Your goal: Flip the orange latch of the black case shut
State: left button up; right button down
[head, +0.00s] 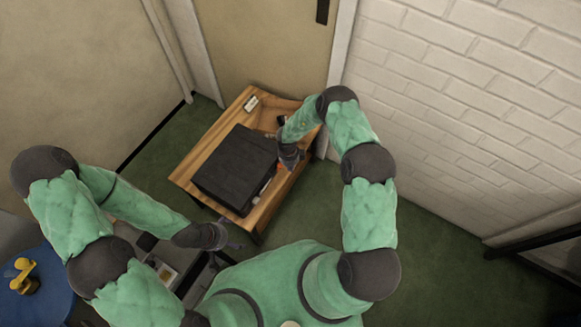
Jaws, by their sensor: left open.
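The black case (235,166) lies closed on a wooden table (203,152). A small patch of orange, likely the latch (264,184), shows at the case's right side; its position is too small to tell. My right gripper (284,166) points down just beside the case's right edge, above the orange patch. Its fingers are mostly hidden, and I cannot tell whether it touches the case. My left gripper (229,241) is open and empty, near the front of the table and apart from the case.
A small pale object (250,103) lies at the table's back edge. A blue round surface with a yellow item (24,272) stands at the far left. A white brick wall (470,90) rises on the right, with green floor (440,240) clear before it.

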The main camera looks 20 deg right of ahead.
jog(key=shift+r+p, duration=0.4)
jog(key=shift+r, duration=0.25)
jog(key=shift+s, duration=0.1)
notch_tip(320, 180, up, 9)
jog(key=p, duration=0.4)
jog(key=shift+s+d+r, duration=0.15)
jog(key=shift+d+r, duration=0.05)
dwell(0.5)
